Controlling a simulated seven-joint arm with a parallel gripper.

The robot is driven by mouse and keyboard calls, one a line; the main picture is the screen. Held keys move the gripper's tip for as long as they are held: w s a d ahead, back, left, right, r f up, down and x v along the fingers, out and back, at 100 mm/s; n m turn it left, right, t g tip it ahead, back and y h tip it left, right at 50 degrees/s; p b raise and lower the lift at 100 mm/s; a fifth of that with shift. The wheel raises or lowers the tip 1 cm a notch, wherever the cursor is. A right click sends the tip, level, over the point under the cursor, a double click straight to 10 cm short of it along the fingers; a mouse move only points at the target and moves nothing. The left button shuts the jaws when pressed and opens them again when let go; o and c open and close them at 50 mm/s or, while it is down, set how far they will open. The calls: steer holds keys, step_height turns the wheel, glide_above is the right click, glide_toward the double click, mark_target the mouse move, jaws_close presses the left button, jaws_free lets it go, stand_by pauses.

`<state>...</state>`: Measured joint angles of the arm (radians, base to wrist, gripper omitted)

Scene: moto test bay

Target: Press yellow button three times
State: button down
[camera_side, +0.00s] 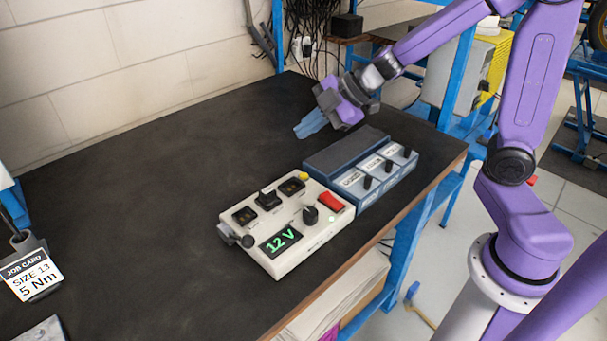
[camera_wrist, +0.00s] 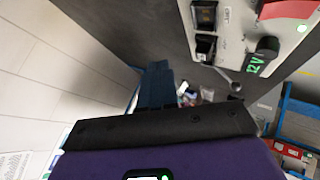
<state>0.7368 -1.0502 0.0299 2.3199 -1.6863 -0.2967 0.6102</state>
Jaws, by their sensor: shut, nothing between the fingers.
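The yellow button (camera_side: 303,176) is small and sits at the back edge of a cream control box (camera_side: 290,258) in the side view. I cannot make it out in the wrist view. My gripper (camera_side: 304,130) has blue fingers and is shut and empty. In the side view it appears behind the button, above the dark bench, and is not touching the button. In the wrist view my gripper (camera_wrist: 158,72) points past the cream box (camera_wrist: 232,42), which shows only in part at the upper right.
The box carries a red switch (camera_side: 332,203), a black knob (camera_side: 310,215) and a green "12 V" display (camera_side: 281,240). A blue-grey unit (camera_side: 345,150) with black switches adjoins it. A job card (camera_side: 31,275) stands at the far left. The bench's left and middle are clear.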

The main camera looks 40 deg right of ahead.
glide_above(308, 179)
steer(key=shift+f, duration=4.15)
steer(key=shift+f, duration=0.1)
steer(key=shift+f, duration=0.3)
steer(key=shift+f, duration=0.4)
steer(key=shift+r, duration=0.85)
steer(key=shift+r, duration=0.1)
steer(key=shift+r, duration=2.4)
